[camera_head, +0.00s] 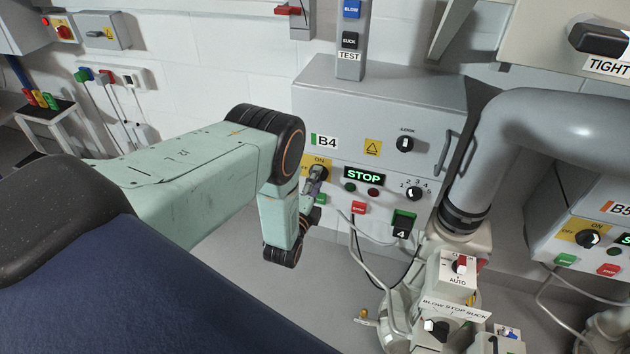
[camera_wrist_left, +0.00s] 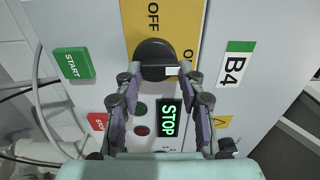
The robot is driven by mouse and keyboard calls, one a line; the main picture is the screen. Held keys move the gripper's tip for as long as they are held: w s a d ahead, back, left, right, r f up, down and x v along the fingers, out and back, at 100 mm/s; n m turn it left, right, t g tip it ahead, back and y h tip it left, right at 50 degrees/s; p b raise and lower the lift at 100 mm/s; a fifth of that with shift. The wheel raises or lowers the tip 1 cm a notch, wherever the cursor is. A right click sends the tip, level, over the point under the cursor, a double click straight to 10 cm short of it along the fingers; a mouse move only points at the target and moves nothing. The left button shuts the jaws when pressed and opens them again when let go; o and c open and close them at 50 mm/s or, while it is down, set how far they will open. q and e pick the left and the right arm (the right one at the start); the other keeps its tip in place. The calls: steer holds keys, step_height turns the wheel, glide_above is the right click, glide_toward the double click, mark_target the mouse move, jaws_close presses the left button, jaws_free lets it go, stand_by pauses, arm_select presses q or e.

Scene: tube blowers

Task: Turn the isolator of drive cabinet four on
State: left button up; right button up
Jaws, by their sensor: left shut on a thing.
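Drive cabinet four is the grey box (camera_head: 385,105) labelled B4. Its isolator is a black rotary knob (camera_wrist_left: 153,52) on a yellow plate (camera_wrist_left: 135,22) marked OFF and ON. In the left wrist view the knob's handle lies crosswise, its white mark at the right end, on the ON side. My left gripper (camera_wrist_left: 158,72) is shut on the knob, one finger at each end of the handle. My right gripper is in neither view.
The cabinet's lit display (camera_head: 363,175) reads STOP in green. A selector knob (camera_head: 413,193), a red button (camera_head: 359,208) and a green START button (camera_wrist_left: 73,64) are close by. A thick grey pipe (camera_head: 545,120) and cabinet B5 (camera_head: 590,215) stand to the right.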

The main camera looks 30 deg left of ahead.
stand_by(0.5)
arm_select(q)
steer(key=o, duration=1.2)
steer(key=shift+c, duration=0.2)
steer(key=shift+s, duration=0.1)
steer(key=v, duration=1.1)
steer(key=shift+s+d, duration=0.2)
steer(key=shift+s, duration=0.2)
